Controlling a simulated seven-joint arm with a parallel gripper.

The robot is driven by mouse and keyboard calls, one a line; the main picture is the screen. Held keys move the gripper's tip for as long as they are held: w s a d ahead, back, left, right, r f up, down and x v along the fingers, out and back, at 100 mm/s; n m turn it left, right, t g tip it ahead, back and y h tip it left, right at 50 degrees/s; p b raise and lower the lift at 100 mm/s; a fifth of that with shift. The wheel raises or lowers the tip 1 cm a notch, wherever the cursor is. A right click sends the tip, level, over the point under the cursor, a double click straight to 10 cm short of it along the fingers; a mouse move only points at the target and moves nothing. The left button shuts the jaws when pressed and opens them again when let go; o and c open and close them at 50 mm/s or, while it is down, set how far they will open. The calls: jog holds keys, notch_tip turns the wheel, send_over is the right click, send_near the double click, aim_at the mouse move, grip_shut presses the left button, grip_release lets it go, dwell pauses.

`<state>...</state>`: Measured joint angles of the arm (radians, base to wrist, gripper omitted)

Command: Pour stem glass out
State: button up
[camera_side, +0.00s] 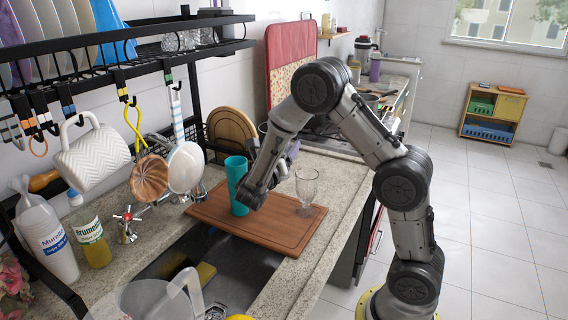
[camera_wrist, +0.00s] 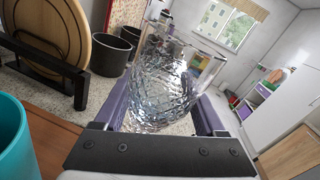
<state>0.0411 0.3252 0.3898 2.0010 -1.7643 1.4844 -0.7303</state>
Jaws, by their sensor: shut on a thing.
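The clear stem glass (camera_side: 307,184) appears upright over the right part of the brown cutting board (camera_side: 260,226) in the side view. In the wrist view the patterned bowl of the glass (camera_wrist: 165,88) is between the two purple fingers of my gripper (camera_wrist: 160,110). My gripper is shut on it. In the side view my wrist and arm hide most of the fingers, so the grasp is not clear there. A teal cup (camera_side: 237,186) stands upright on the board left of my wrist. The wrist view also shows its rim (camera_wrist: 12,135) at the left edge.
A black rack (camera_side: 150,35) with plates and hanging tools is on the left. The sink (camera_side: 205,262) opens in front of the board. A round wooden board (camera_side: 231,130) stands behind.

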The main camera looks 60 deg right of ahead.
jog(key=s+a+r, duration=0.1)
jog(key=s+a, duration=0.1)
jog(key=a, duration=1)
jog(key=w+a+f, duration=0.3)
jog(key=a+f, duration=0.1)
jog(key=a, duration=0.2)
jog(key=w+a+f, duration=0.3)
jog(key=w+a, duration=0.1)
jog(key=a, duration=0.2)
jog(key=shift+w+a+f, duration=0.15)
jog(key=shift+w+f, duration=0.1)
jog(key=shift+f, duration=0.1)
jog(key=f+m, duration=0.1)
jog(key=m, duration=0.2)
jog(key=s+f+m, duration=0.1)
jog(key=m, duration=0.3)
jog(key=s+f+m+y, duration=0.1)
jog(key=m, duration=0.3)
jog(key=shift+d+f, duration=0.3)
jog(key=shift+f, duration=0.05)
jog(key=shift+s+r, duration=0.1)
dwell(0.4)
